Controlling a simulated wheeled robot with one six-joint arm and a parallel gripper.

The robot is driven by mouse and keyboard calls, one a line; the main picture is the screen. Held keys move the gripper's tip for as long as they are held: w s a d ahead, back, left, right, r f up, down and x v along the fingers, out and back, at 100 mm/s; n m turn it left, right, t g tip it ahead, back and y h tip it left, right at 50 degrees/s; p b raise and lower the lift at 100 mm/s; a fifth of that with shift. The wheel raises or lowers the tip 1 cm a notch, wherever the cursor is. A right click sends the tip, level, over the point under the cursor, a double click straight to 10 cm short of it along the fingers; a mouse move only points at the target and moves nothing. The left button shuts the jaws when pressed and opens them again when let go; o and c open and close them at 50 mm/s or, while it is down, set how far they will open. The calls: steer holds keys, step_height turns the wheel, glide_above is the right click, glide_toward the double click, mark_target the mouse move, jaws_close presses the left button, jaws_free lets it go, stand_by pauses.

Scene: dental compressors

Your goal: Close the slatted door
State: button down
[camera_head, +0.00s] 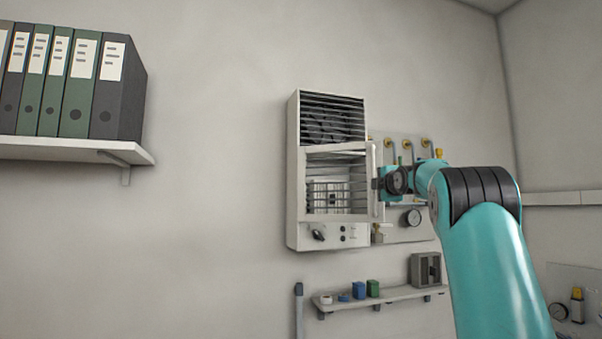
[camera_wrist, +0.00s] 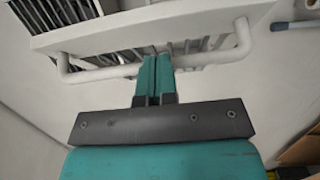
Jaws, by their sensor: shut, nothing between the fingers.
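A white cabinet (camera_head: 294,180) hangs on the wall. Its middle opening shows a wire basket (camera_head: 328,197) inside. The slatted door seems to stand open at the right of this opening; how far is hard to tell. Its pale upright edge with a handle (camera_head: 374,180) is beside my gripper (camera_head: 381,184). In the wrist view, a white frame bar (camera_wrist: 160,28) carries a white bar handle (camera_wrist: 100,74), with slats (camera_wrist: 190,47) showing near it. My gripper (camera_wrist: 155,78) is shut and empty, its fingertips at the handle's middle. Whether they touch it is unclear.
A gauge panel (camera_head: 415,225) with brass fittings is on the wall right behind my gripper. A small shelf (camera_head: 400,293) with several little items is below the cabinet. A binder shelf (camera_head: 70,148) is at the upper left. The wall between is clear.

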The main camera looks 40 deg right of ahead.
steer(key=w+d+p, duration=0.4)
steer(key=d+p, duration=0.3)
steer(key=d, duration=0.2)
steer(key=shift+s+a, duration=0.1)
